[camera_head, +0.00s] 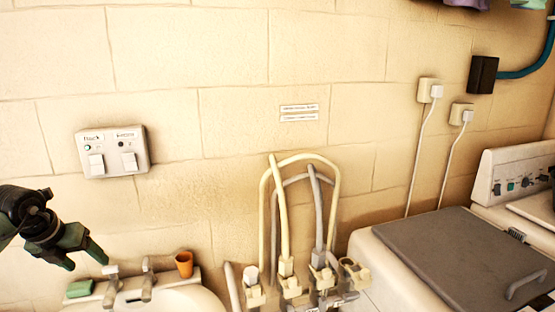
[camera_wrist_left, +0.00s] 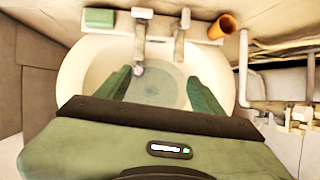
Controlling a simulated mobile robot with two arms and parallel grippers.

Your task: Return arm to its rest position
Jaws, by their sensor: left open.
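In the left wrist view my left gripper (camera_wrist_left: 160,88) points down over the basin (camera_wrist_left: 78,75). Its two green fingers are apart with nothing between them. My right gripper is in neither view.
The basin (camera_head: 190,300) has taps (camera_head: 148,280), a green block (camera_head: 80,288) and an orange cup (camera_head: 184,264) on its rim. Hoses and valves (camera_head: 288,265) stand to its right, then a washing machine (camera_head: 440,255). A switch box (camera_head: 112,151) is on the wall.

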